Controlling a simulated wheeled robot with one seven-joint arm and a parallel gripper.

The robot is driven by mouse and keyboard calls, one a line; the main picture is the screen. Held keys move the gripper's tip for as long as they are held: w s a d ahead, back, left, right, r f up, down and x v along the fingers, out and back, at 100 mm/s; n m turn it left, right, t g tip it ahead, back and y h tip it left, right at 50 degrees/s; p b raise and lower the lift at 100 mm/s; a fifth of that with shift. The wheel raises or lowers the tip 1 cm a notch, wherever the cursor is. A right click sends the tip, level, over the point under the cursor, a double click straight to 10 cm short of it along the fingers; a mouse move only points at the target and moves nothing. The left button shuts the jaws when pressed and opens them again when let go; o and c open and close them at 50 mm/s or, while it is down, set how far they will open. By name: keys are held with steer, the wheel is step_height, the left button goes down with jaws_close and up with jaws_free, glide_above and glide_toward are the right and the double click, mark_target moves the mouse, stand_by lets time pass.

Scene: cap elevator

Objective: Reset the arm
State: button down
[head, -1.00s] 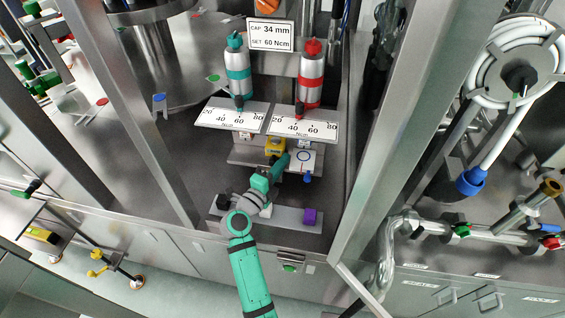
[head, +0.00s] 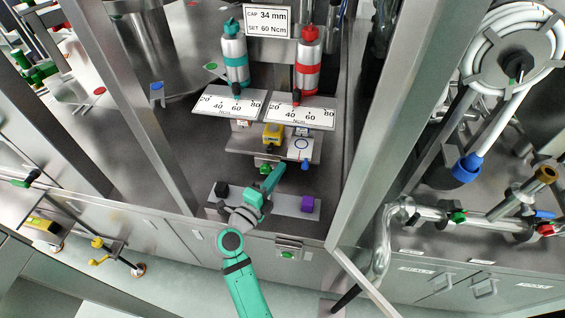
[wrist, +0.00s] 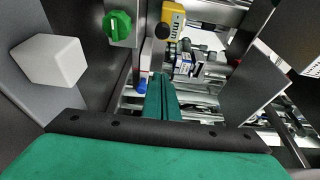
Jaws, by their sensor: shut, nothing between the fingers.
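My green arm reaches in from the bottom of the head view, and my gripper (head: 276,172) is over the lower front of the cap station. Its fingers are shut and empty; they show as a green pair in the wrist view (wrist: 160,95). A yellow block (head: 272,134) with a dark knob is just beyond the fingertips; it also shows in the wrist view (wrist: 172,20). A green knob (wrist: 117,25) is at upper left in the wrist view and a blue-tipped lever (head: 304,164) is right of my gripper.
A teal cylinder (head: 235,60) and a red cylinder (head: 308,62) stand behind two Ncm scales (head: 228,105). A sign (head: 267,21) reads 34 mm, 60 Ncm. A purple block (head: 308,204) and a black block (head: 222,190) sit on the front plate. Steel posts (head: 375,120) flank the station.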

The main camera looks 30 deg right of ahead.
steer(key=shift+a, duration=0.4)
steer(key=s+a+r+n+t+y, duration=0.1)
steer(key=s+a+n+t+y, duration=0.5)
steer(key=s+a+n+t, duration=0.8)
steer(key=s+a+f+n+g+y, duration=0.3)
steer(key=s+a+n+y, duration=0.2)
steer(key=s+n, duration=0.3)
steer(key=s+a+f+n+g+y, duration=0.3)
steer(key=s+a+n, duration=0.4)
steer(key=s, duration=0.4)
steer(key=shift+a+f+n+g+y, duration=0.25)
steer(key=shift+a+n+g+y, duration=0.1)
steer(key=shift+n+g+y, duration=0.45)
steer(key=shift+w+t, duration=0.1)
steer(key=shift+t, duration=0.2)
